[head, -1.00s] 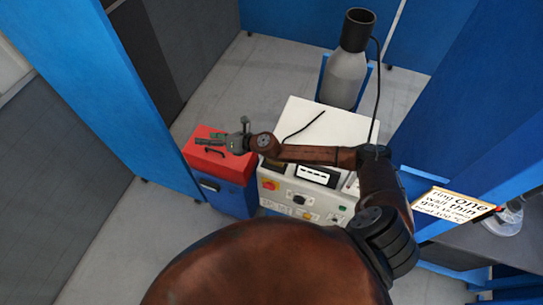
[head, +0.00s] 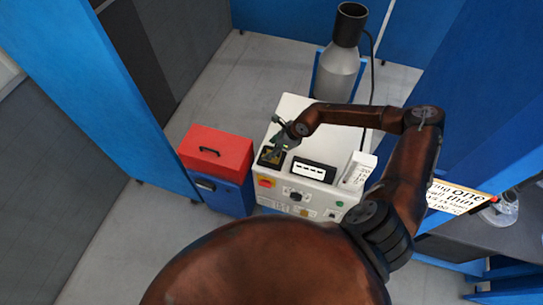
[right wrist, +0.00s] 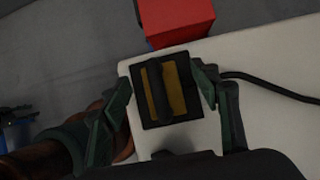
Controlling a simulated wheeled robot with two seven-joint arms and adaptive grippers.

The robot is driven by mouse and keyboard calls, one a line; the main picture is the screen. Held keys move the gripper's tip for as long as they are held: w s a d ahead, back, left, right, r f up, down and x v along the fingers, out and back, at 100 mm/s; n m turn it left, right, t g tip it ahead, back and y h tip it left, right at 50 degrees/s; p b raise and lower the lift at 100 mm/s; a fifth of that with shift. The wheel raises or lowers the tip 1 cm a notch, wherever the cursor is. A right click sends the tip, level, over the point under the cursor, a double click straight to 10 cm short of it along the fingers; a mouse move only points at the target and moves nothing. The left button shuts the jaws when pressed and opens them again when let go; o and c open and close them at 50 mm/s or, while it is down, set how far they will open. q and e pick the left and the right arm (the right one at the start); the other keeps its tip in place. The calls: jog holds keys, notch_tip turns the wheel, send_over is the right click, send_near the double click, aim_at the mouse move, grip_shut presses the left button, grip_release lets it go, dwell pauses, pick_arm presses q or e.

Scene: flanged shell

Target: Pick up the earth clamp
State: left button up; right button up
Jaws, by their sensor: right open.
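What looks like the earth clamp (head: 271,156) is a black square piece with brass-yellow faces and a raised black bar. It sits on the left front part of the white machine's top (head: 290,108). My right gripper (head: 284,141) is just above it in the head view, fingers pointing down. In the right wrist view the clamp (right wrist: 181,92) shows between the two spread green-grey fingers. The gripper is open, with nothing held; I cannot tell whether a finger touches the clamp. My left gripper is not in view.
A red toolbox (head: 216,153) on a blue cabinet stands left of the machine. A black-framed panel (head: 313,169) and a white block (head: 358,170) are right of the clamp. A grey gas cylinder (head: 338,72) stands behind. A black cable (right wrist: 270,87) runs beside the right finger.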

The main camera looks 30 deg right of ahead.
aim_at(266, 151)
jog(key=b+x, duration=0.2)
jog(key=x, duration=0.2)
jog(key=shift+a+f, duration=0.2)
jog(key=shift+f, duration=0.05)
jog(key=shift+r, duration=0.1)
jog(key=shift+c, duration=0.7)
jog(key=shift+r, duration=0.1)
grip_shut()
